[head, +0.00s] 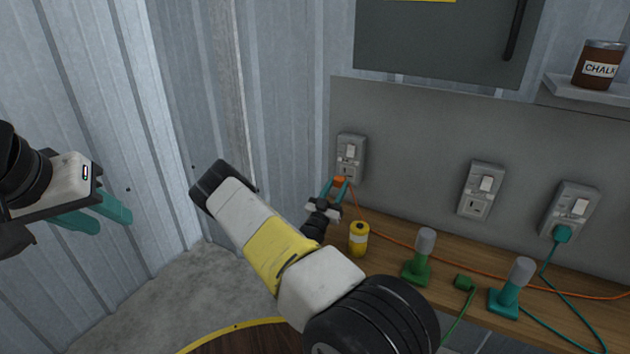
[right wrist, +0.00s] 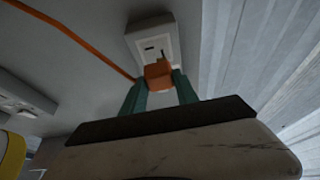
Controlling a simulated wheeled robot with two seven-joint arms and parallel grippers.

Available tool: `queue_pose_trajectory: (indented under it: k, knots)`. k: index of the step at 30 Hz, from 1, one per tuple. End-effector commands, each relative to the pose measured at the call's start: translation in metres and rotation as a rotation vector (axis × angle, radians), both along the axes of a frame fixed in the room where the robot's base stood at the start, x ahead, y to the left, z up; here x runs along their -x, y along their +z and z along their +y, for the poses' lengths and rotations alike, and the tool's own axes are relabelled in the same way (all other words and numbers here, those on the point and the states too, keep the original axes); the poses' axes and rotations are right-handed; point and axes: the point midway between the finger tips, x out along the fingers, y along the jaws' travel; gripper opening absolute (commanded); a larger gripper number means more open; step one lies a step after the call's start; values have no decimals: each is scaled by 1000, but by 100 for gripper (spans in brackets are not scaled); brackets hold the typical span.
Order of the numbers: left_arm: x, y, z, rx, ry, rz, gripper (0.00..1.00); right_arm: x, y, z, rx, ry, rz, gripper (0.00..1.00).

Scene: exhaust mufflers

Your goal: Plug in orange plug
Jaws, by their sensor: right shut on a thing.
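The orange plug (head: 339,182) is between the teal fingers of my right gripper (head: 334,188), just below the left wall socket (head: 350,158). In the right wrist view the orange plug (right wrist: 158,74) sits between the fingertips, in front of the socket plate (right wrist: 153,40). A slot shows above the plug. I cannot tell whether its prongs are in the socket. An orange cord (head: 400,243) runs from the plug along the bench. My left gripper (head: 98,215) is at the far left, away from the sockets; its teal fingers overlap, so its opening is unclear.
A wooden bench (head: 385,262) runs below the sockets. It holds a yellow canister (head: 358,238), a green tool (head: 420,256), a green plug (head: 464,283) and a teal tool (head: 512,288). The middle socket (head: 481,190) is empty. A teal plug (head: 562,233) is in the right socket (head: 571,205).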

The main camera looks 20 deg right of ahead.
Motion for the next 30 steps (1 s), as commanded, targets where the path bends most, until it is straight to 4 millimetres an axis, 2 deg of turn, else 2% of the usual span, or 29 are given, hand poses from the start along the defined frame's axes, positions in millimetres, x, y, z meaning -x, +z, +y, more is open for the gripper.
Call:
queue_pose_trajectory:
  k: [12,30]
  knots:
    - [0,0,0,0,0,0,36,-23,0,-27,1,0,0,0]
    - [0,0,0,0,0,0,36,-26,0,-32,1,0,0,0]
